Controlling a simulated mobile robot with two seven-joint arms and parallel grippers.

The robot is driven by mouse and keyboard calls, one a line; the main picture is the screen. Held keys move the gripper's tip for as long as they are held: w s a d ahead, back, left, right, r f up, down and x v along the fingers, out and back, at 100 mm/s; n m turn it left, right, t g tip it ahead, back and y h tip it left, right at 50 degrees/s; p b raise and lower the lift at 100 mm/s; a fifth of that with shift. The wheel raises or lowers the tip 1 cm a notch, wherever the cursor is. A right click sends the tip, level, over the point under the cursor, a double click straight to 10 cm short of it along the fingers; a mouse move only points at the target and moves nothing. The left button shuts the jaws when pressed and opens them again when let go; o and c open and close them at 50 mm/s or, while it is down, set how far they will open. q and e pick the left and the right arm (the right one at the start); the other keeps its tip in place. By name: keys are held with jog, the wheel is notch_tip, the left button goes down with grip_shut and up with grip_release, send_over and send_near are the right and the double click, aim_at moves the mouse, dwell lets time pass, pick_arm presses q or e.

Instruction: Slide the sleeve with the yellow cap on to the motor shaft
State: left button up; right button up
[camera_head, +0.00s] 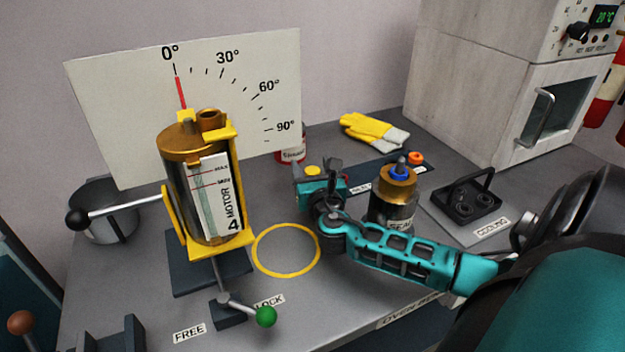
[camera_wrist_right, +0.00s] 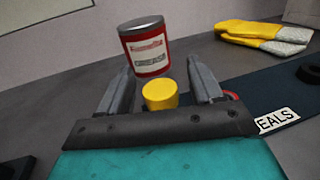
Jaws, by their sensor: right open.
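The yellow cap (camera_head: 313,170) shows as a small yellow disc at my right gripper (camera_head: 318,174). In the right wrist view the yellow cap (camera_wrist_right: 160,94) sits between the two spread grey fingers of my right gripper (camera_wrist_right: 161,76), with gaps beside it. The sleeve under the cap is hidden by the gripper. The motor labelled 4 (camera_head: 227,208) stands upright at the left in a yellow bracket, with a brass top and a short brass cylinder (camera_head: 211,118) on it. I cannot tell which part is its shaft. My left gripper is not in view.
A red and white grease can (camera_wrist_right: 147,48) stands just behind the cap. A brass-topped unit with a blue cap (camera_head: 398,172) stands right of my gripper. Yellow gloves (camera_head: 374,131) lie at the back. A green-knobbed lever (camera_head: 264,316) is in front of the motor. The yellow ring (camera_head: 286,272) area is clear.

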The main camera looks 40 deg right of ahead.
jog(key=shift+w+d, duration=0.25)
jog(key=shift+w, duration=0.2)
jog(key=c, duration=1.1)
jog(key=shift+r, duration=0.1)
